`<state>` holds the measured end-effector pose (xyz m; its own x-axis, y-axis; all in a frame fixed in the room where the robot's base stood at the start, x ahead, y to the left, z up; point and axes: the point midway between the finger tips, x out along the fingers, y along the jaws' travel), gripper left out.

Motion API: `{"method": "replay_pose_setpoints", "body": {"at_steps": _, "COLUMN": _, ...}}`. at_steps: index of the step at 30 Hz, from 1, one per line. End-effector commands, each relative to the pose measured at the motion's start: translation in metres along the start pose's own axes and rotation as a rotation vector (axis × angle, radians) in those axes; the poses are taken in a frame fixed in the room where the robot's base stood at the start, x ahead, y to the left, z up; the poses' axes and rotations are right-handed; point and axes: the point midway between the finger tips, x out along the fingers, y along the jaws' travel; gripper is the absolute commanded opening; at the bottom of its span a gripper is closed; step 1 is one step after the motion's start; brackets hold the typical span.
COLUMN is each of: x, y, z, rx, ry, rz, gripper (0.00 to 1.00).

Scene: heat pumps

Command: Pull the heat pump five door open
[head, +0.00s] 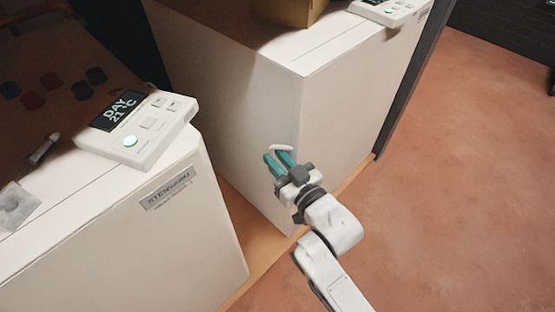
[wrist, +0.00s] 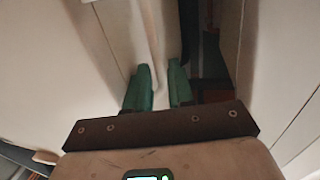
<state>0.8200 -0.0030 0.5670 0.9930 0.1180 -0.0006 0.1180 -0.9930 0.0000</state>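Two white heat pump cabinets show in the head view: a near one (head: 130,240) at lower left with a grey label, and a farther one (head: 225,110) in the middle. I cannot read a number on either. My gripper (head: 278,160) is at the near vertical edge of the farther cabinet. A small pale curved handle (head: 281,148) shows at its teal fingertips. In the wrist view, the fingers (wrist: 161,82) stand slightly apart, with a pale upright bar (wrist: 151,35) running down toward the gap between them. Whether they grip it is unclear.
A white control panel (head: 137,128) reading DAY 21°C sits on the near cabinet. Another panel (head: 392,10) and a cardboard box (head: 287,10) are on the farther one. A narrow gap separates the cabinets. The reddish floor (head: 460,180) at right is clear.

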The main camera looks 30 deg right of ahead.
Motion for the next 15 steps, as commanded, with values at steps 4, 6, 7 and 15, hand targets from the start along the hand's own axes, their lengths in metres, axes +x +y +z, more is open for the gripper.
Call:
{"method": "replay_pose_setpoints", "body": {"at_steps": 4, "x": -0.0002, "y": 0.0001, "z": 0.0000, "rx": 0.000, "ry": 0.000, "rz": 0.000, "gripper": 0.15}}
{"method": "replay_pose_setpoints", "body": {"at_steps": 6, "x": -0.0003, "y": 0.0001, "z": 0.0000, "rx": 0.000, "ry": 0.000, "rz": 0.000, "gripper": 0.08}}
{"method": "replay_pose_setpoints", "body": {"at_steps": 7, "x": -0.0003, "y": 0.0001, "z": 0.0000, "rx": 0.000, "ry": 0.000, "rz": 0.000, "gripper": 0.06}}
{"method": "replay_pose_setpoints", "body": {"at_steps": 15, "x": -0.0003, "y": 0.0001, "z": 0.0000, "rx": 0.000, "ry": 0.000, "rz": 0.000, "gripper": 0.00}}
